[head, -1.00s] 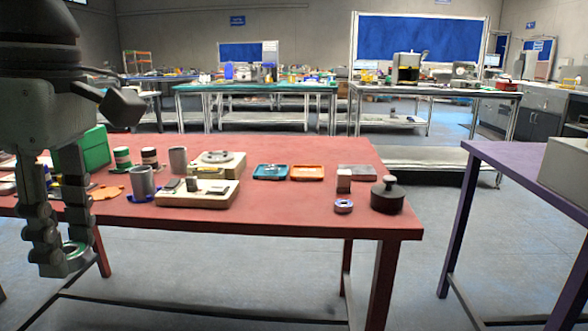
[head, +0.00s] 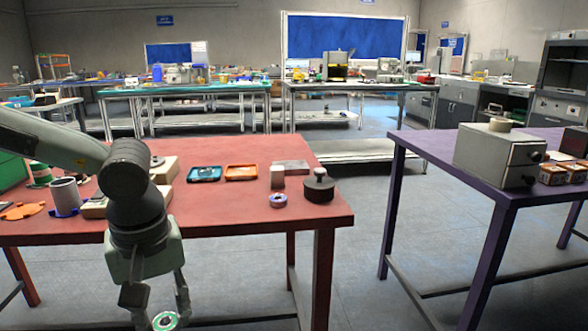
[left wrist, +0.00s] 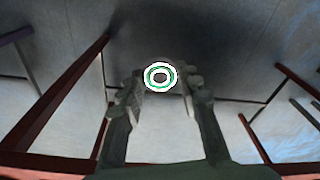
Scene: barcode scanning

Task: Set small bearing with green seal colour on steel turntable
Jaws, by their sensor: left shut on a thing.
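My left gripper (head: 166,310) is shut on a small ring-shaped bearing with a green seal (head: 157,321), low in front of the red table's front edge. In the left wrist view the bearing (left wrist: 171,77) sits between the two fingertips (left wrist: 160,80), its face towards the camera, above the floor. On the red table a round grey plate on a light base (head: 164,166) is mostly hidden behind my left arm; it may be the steel turntable, but I cannot tell for sure. My right gripper is not in view.
The red table (head: 245,215) also holds a blue-sealed bearing (head: 278,201), a dark knobbed weight (head: 318,188), a teal tray (head: 205,174) and an orange tray (head: 241,172). A purple table (head: 440,150) with a grey drawer box (head: 488,155) stands right, across a floor gap.

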